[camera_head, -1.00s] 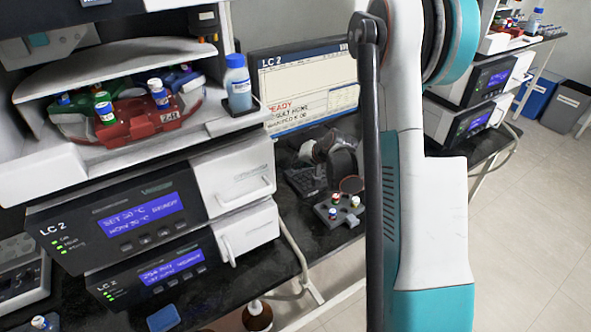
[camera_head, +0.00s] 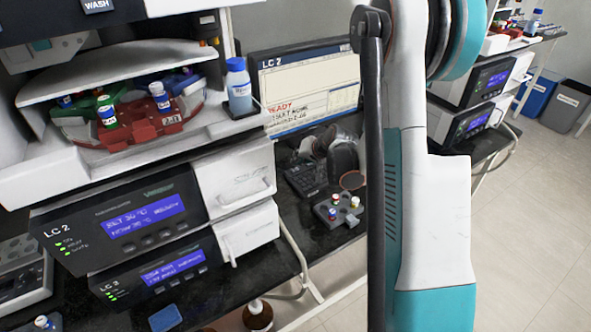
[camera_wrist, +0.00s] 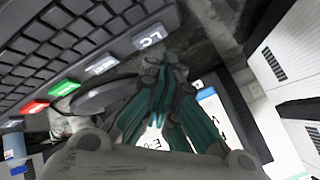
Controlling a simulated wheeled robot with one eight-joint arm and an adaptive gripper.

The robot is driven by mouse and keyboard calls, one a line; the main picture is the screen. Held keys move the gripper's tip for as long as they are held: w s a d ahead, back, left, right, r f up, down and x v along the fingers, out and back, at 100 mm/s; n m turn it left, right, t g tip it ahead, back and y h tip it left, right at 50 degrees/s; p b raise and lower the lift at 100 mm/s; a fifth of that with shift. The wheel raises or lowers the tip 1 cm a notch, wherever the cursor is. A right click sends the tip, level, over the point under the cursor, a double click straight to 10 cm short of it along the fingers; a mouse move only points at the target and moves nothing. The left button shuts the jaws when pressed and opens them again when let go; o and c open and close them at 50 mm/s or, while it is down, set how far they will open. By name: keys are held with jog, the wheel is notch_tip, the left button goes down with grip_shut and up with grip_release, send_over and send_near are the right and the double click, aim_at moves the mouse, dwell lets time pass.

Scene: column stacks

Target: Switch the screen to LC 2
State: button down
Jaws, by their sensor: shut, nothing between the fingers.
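The screen (camera_head: 310,90) in the head view shows "LC 2" in its title bar and red "READY" text; part of it is hidden behind my arm. The keyboard (camera_head: 303,180) lies below it, partly hidden. In the wrist view the keyboard (camera_wrist: 60,40) fills the upper left, with a pale key marked "LC" (camera_wrist: 148,38), a second pale key (camera_wrist: 101,68), a green key (camera_wrist: 64,88) and a red key (camera_wrist: 35,107). My gripper (camera_wrist: 165,66) is shut and empty, its tips just below the "LC" key. I cannot tell whether they touch anything. It also shows, small, in the head view (camera_head: 322,145).
A stacked instrument (camera_head: 120,215) with blue displays stands at left, a vial carousel (camera_head: 135,125) and a blue-capped bottle (camera_head: 238,85) above. A small vial block (camera_head: 338,211) sits on the dark bench near the keyboard. Open floor (camera_head: 530,230) lies at right.

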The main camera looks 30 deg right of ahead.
aim_at(298, 169)
jog(key=shift+r+p, duration=1.45)
jog(key=shift+r, duration=1)
